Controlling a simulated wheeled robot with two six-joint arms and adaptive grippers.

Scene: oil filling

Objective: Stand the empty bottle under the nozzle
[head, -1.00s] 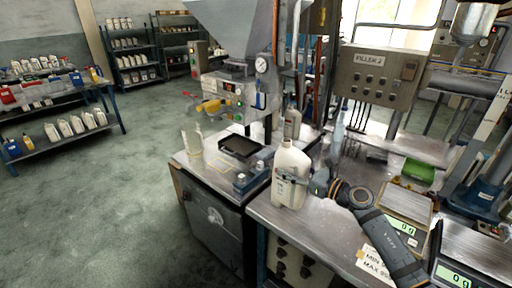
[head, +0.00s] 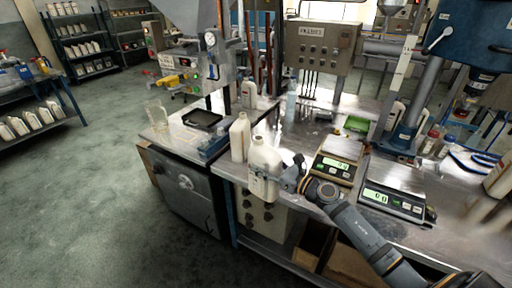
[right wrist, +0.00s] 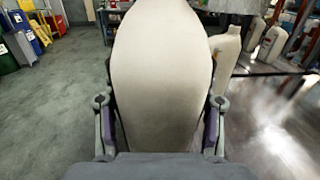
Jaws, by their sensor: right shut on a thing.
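A large white bottle (head: 264,168) is held upright at the front edge of the metal bench in the head view. My right gripper (head: 288,180) reaches it from the right and is shut on it. In the right wrist view the bottle (right wrist: 162,75) fills the middle, between the fingers of my right gripper (right wrist: 162,125). I cannot tell whether its base touches the bench. A second white bottle (head: 239,140) stands just behind and left of it. No nozzle can be made out for certain; a blue machine head (head: 483,40) hangs at the upper right. My left gripper is out of view.
Two scales (head: 335,168) (head: 394,203) stand right of the held bottle. A black tray (head: 203,118) lies on the left cabinet, near a clear container (head: 157,115). A control box (head: 324,42) rises behind. Open floor (head: 75,190) lies to the left.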

